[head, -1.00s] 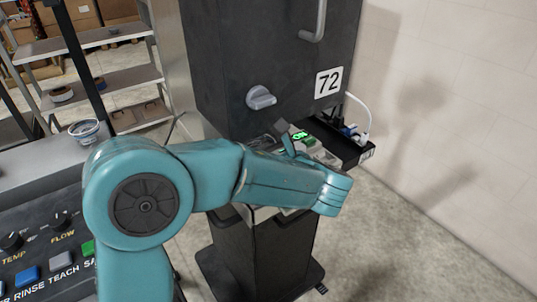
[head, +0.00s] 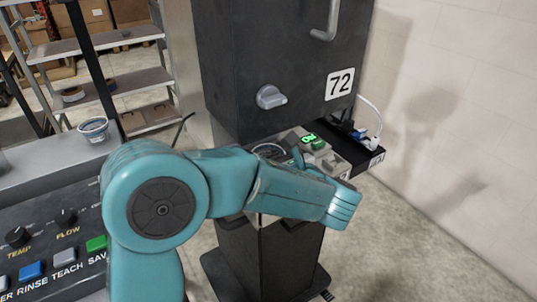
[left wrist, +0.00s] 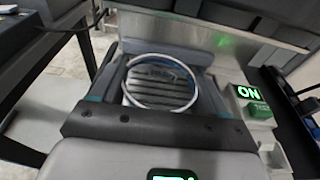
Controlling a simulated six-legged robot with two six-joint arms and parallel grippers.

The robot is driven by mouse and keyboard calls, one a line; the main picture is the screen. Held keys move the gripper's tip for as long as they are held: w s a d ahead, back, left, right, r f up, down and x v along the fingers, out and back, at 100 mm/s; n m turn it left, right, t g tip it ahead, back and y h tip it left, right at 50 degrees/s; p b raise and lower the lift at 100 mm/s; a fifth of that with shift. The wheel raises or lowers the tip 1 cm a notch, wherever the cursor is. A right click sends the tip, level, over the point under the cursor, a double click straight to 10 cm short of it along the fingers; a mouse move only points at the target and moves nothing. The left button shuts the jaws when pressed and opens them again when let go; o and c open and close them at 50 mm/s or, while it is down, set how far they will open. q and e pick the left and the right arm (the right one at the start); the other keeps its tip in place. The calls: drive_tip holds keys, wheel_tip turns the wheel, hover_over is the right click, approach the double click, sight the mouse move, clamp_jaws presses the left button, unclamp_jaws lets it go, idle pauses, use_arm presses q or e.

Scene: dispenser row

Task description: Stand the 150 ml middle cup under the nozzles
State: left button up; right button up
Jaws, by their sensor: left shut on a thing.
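A clear round cup (left wrist: 160,82) shows from above in the left wrist view, with its rim between the two fingers of my left gripper (left wrist: 160,92). The gripper is shut on it. A slatted surface shows through and under the cup; whether the cup touches it I cannot tell. In the head view, part of the cup's rim (head: 268,149) shows behind my teal left arm, below the black dispenser body (head: 285,60) marked 72. The nozzles are not visible. My right gripper is not in view.
A lit green ON display (left wrist: 246,92) with a green button sits right of the cup. Another clear cup (head: 94,130) stands on the grey counter at left, behind the control panel (head: 50,235). A black side shelf (head: 360,155) holds cables. Metal shelving stands at the back left.

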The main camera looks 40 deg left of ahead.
use_arm(q)
drive_tip(key=shift+f, duration=0.3)
drive_tip(key=o, duration=1)
drive_tip(key=shift+d, duration=0.1)
drive_tip(key=v, duration=1.6)
drive_tip(key=shift+p, duration=0.35)
drive_tip(key=shift+s+d, duration=0.1)
drive_tip(key=shift+d, duration=0.05)
